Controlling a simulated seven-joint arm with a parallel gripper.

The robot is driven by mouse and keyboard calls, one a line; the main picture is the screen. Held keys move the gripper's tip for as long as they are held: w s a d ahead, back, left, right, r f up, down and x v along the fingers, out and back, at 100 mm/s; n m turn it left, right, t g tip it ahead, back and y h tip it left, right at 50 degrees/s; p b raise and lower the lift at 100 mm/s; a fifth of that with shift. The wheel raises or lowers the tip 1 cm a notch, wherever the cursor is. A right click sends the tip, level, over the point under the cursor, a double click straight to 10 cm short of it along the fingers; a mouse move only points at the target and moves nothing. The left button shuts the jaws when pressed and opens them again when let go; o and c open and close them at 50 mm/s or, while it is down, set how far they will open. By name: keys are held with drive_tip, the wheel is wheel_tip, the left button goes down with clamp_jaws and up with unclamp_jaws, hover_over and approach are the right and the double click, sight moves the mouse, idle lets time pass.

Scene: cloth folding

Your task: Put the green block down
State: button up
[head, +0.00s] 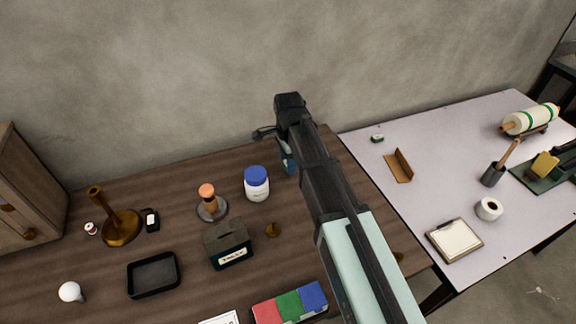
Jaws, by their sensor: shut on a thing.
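My gripper (286,160) is only partly in view. It hangs below the dark wrist at the top of my arm, over the back right of the brown wooden table (190,182). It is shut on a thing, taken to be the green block. I cannot make out the block or the fingertips, as the wrist and arm hide them. A low holder with red, green and blue sections (289,304) lies at the front edge of the brown table, left of my arm. I cannot tell whether the sections are blocks or coloured compartments.
A white jar with a blue lid (257,184) stands left of my gripper. A dark box (228,245), a black tray (153,274) and a brass stand (120,228) are farther left.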

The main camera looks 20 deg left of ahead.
drive_tip(key=shift+f, duration=1.15)
drive_tip(key=shift+f, duration=0.15)
drive_tip(key=o, duration=1)
wheel_tip(320, 180, up, 12)
drive_tip(key=shift+r, duration=0.2)
